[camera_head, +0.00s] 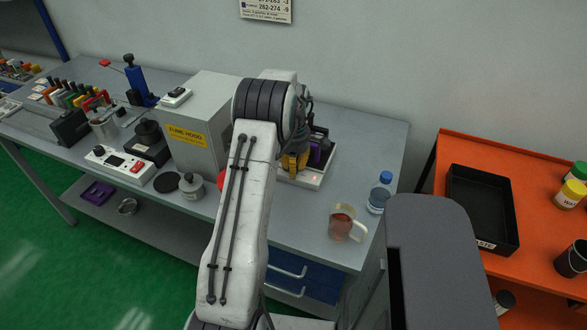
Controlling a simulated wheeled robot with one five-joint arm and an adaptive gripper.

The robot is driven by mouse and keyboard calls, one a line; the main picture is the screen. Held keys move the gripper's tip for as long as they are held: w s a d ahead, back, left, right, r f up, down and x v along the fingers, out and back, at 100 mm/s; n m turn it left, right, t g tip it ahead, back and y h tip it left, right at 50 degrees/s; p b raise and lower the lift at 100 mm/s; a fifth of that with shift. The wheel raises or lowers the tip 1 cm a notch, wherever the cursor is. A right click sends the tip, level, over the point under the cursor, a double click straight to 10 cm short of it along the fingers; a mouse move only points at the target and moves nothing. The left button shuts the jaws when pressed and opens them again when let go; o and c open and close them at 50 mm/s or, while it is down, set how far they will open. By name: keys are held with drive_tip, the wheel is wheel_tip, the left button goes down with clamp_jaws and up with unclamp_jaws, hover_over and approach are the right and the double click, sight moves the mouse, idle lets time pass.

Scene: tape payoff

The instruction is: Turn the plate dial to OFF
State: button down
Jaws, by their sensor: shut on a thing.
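My arm reaches over the bench, and my gripper (296,162), dark with a yellow part, is down at the device's left front. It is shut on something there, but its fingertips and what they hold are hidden. I cannot make out the dial or its setting.
A grey box (208,112) labelled FUME HOOD stands left of my arm. A mug with reddish liquid (344,224) and a blue-capped bottle (379,195) stand to the right. A control box (118,165) is further left. An orange table (450,150) holds a black tray (480,175).

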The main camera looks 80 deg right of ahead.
drive_tip(key=shift+a+f, duration=0.1)
drive_tip(key=c, duration=1.3)
unclamp_jaws()
